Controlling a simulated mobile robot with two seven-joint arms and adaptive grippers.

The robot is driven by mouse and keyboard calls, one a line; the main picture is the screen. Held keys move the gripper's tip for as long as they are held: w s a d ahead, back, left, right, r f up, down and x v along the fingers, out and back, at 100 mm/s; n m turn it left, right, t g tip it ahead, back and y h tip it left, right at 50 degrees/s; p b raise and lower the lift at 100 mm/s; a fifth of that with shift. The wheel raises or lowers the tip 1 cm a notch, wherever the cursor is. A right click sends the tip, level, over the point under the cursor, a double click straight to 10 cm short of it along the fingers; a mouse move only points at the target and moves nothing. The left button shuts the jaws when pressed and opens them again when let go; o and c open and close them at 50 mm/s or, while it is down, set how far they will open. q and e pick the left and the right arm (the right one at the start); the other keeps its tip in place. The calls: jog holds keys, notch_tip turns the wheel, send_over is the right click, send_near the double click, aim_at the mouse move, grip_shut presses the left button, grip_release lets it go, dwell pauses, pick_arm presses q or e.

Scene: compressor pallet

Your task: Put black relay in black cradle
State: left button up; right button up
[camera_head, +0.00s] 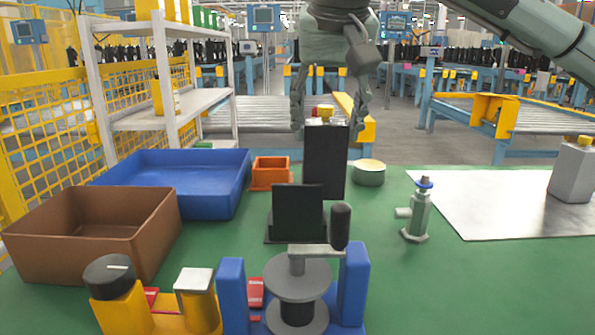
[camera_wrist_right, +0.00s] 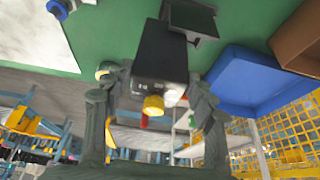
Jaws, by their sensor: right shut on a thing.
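The black relay (camera_head: 325,165) is a tall, upright black block with a yellow cap and a red part on top. My right gripper (camera_head: 328,112) comes down from above with a finger on either side of the relay's top and is shut on it. The black cradle (camera_head: 298,213), with an upright back plate, stands on the green table just in front of the relay. The relay's lower edge is partly hidden by it. In the right wrist view the relay (camera_wrist_right: 160,55) is between the fingers (camera_wrist_right: 155,90), and the cradle (camera_wrist_right: 192,20) is beyond it. My left gripper is not in view.
An orange bin (camera_head: 270,175), blue tray (camera_head: 215,195) and brown box (camera_head: 100,225) lie to the left. A round tin (camera_head: 368,173) is close right of the relay, with a valve (camera_head: 417,210) farther right. A blue-framed spool fixture (camera_head: 297,278) stands in front.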

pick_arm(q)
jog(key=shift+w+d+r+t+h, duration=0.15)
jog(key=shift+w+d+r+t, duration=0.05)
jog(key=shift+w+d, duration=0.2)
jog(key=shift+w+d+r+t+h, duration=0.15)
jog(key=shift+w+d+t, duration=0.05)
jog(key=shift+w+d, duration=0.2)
pick_arm(e)
jog(key=a+f, duration=0.4)
jog(key=f, duration=0.2)
jog(key=shift+f, duration=0.2)
jog(key=shift+a+f, duration=0.1)
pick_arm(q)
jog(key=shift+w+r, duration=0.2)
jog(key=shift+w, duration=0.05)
pick_arm(e)
jog(key=o, duration=1.6)
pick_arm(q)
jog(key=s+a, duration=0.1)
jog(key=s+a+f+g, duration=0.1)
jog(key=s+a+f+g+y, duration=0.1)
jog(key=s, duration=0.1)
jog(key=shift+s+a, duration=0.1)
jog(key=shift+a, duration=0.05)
pick_arm(e)
jog(key=v, duration=1.2)
